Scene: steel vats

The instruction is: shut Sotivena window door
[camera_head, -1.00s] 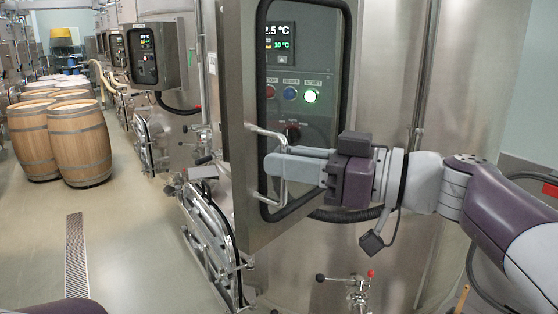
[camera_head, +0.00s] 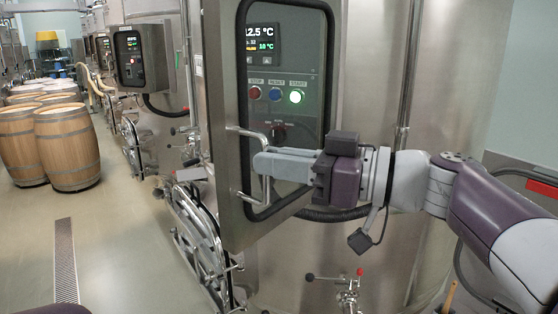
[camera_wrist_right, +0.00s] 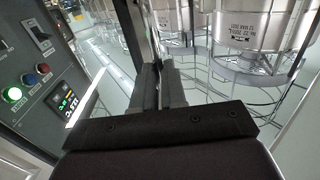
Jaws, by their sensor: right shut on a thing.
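The window door (camera_head: 228,205) is a steel frame with a dark-edged glass pane on a control box at the steel vat. Its bar handle (camera_head: 246,131) is on the left side of the frame. My right gripper (camera_head: 266,164) is shut on this handle from the right, fingers level. Through the glass I see the control panel (camera_head: 286,75) with a lit display and buttons. In the right wrist view the panel (camera_wrist_right: 38,72) shows at the left, with the gripper's fingers (camera_wrist_right: 160,85) in the middle. The exact door gap is hard to tell. My left gripper is not in view.
A steel vat (camera_head: 445,70) stands behind the box. A round vat hatch (camera_head: 200,240) is below left, and a valve with a red knob (camera_head: 347,287) is below. Wooden barrels (camera_head: 68,145) stand at the far left. The floor (camera_head: 110,230) between is clear.

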